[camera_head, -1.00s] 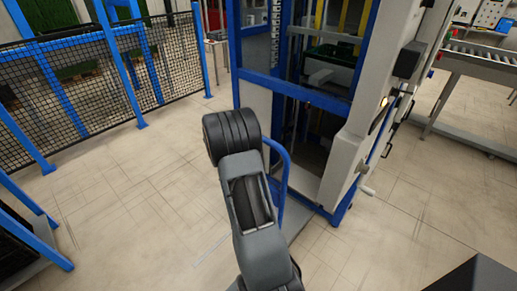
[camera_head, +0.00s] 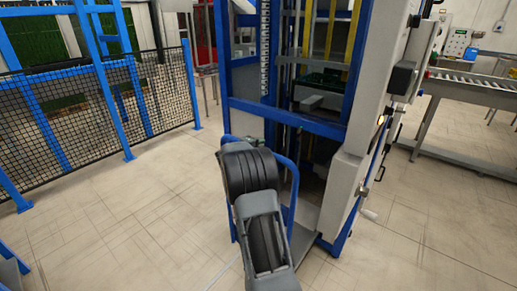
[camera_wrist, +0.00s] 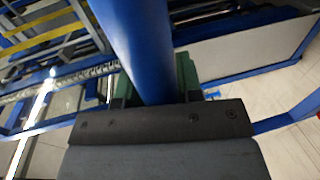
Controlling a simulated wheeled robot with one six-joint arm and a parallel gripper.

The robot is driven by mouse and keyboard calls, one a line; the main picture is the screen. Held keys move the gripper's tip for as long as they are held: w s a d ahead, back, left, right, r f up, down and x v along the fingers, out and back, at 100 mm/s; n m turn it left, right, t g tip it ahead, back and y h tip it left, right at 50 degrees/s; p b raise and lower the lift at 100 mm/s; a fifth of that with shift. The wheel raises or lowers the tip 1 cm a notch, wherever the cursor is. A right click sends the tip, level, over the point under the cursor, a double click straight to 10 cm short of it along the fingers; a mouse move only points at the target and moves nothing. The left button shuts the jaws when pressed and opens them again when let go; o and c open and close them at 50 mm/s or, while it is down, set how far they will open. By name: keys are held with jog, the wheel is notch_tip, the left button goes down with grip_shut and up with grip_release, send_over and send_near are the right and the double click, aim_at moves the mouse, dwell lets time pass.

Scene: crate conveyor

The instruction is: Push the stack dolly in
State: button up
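The stack dolly shows in the head view as a blue tube handle (camera_head: 293,186) over a low grey deck (camera_head: 304,241), at the foot of the blue-framed machine. My arm hides much of it. My gripper (camera_wrist: 160,88) appears in the wrist view with green fingers on both sides of a thick blue tube (camera_wrist: 138,45), the dolly's handle. The fingers look closed against the tube. In the head view the fingers are hidden behind my dark wrist. No crate shows clearly on the dolly deck.
The blue-framed machine (camera_head: 290,116) with a grey column (camera_head: 365,150) stands just ahead. A black mesh fence (camera_head: 65,125) with blue posts runs along the left. A roller conveyor (camera_head: 480,92) stands at the right. The tiled floor on both sides is clear.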

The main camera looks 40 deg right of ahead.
jog(key=shift+o, duration=0.7)
jog(key=shift+d, duration=0.15)
jog(key=shift+o, duration=1)
jog(key=shift+f, duration=0.1)
jog(key=b+v, duration=0.1)
jog(key=v, duration=1.3)
